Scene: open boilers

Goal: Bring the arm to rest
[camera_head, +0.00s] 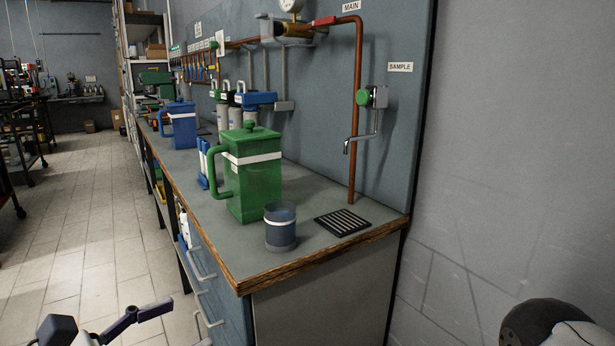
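My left gripper (106,318) shows at the bottom left edge, over the tiled floor and apart from the bench. Its two dark fingers are spread wide with nothing between them, and the rest of it is cut off by the frame. A dark rounded part of my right arm (545,322) shows at the bottom right corner, near the grey wall. My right gripper is out of the picture.
The bench (185,172) holds a green lidded jug (250,185), a grey-blue cup (281,230), a black drain grate (342,222) and a blue jug (180,125). A copper pipe (356,110) runs down the back panel. Drawer handles (208,318) protrude on the left.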

